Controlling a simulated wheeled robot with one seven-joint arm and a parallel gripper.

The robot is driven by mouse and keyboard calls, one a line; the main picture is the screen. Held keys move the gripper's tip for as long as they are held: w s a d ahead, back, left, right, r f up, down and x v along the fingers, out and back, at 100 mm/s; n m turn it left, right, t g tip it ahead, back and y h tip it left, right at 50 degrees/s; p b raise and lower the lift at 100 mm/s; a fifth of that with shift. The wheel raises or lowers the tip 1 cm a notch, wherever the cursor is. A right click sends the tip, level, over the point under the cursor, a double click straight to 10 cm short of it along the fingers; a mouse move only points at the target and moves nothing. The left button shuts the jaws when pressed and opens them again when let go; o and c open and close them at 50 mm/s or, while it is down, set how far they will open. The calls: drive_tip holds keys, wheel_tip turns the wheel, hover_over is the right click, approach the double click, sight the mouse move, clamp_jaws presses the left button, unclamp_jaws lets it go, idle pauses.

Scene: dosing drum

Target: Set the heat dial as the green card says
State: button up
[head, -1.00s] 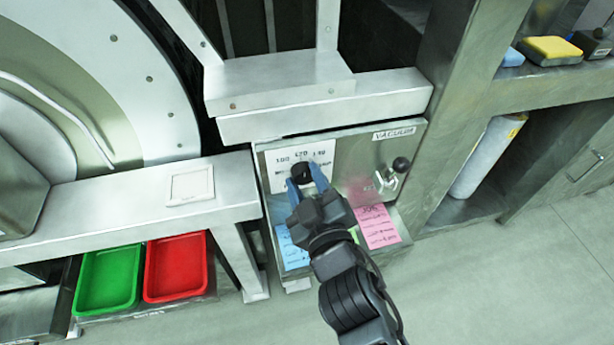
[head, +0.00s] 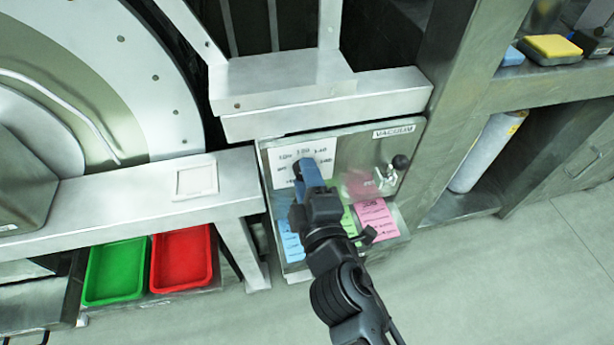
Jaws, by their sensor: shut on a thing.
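The heat dial's white scale plate (head: 285,163) is on the left of the metal panel, with small printed numbers I cannot read surely. My gripper (head: 308,168) is at the plate with its blue fingers shut on the dial knob. The fingers hide the knob and its pointer. The green card (head: 348,222) lies on the ledge below the panel, between a blue card (head: 290,240) and a pink card (head: 375,219). My arm covers much of it, and its writing cannot be read.
A vacuum valve with a black knob (head: 400,162) sticks out at the panel's right. A metal ledge (head: 325,115) overhangs the panel. A green tray (head: 115,272) and a red tray (head: 181,259) stand low at left. Open floor lies at lower right.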

drive_tip(key=shift+n, duration=0.3)
drive_tip(key=shift+f, duration=0.1)
drive_tip(key=o, duration=1.1)
drive_tip(key=shift+c, duration=0.2)
drive_tip(key=shift+s, duration=0.1)
drive_tip(key=v, duration=0.7)
drive_tip(key=shift+s, duration=0.3)
drive_tip(key=shift+d, duration=0.1)
